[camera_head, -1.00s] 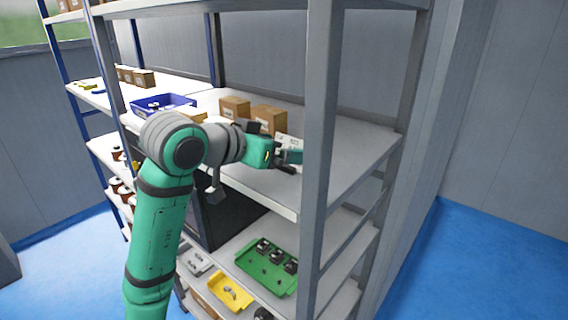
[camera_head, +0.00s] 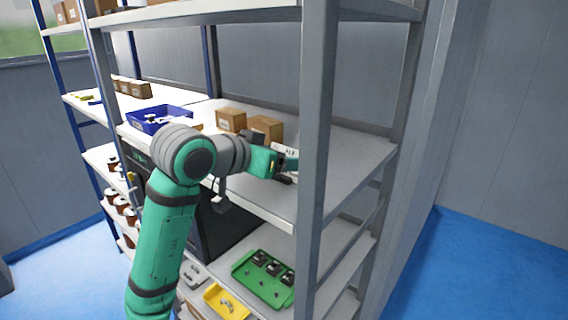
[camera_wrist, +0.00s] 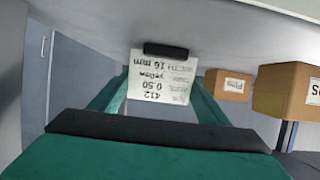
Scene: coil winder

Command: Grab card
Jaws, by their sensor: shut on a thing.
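The white card (camera_wrist: 160,82) with printed black text, upside down in the wrist view, is held between the dark fingertips of my gripper (camera_wrist: 165,52). The text reads "412", "0.50", "yellow" and "16 mm". In the head view the card (camera_head: 290,149) shows as a small white piece at my gripper (camera_head: 282,168), over the middle shelf (camera_head: 345,155) near the right front post. My gripper is shut on the card. Whether the card touches the shelf cannot be told.
Cardboard boxes (camera_head: 265,129) stand on the shelf behind my gripper; one is labelled "Pins" (camera_wrist: 228,85). A blue bin (camera_head: 160,118) is to the left. The grey post (camera_head: 316,120) is close on the right. A green tray (camera_head: 262,279) and a yellow tray (camera_head: 226,301) lie lower down.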

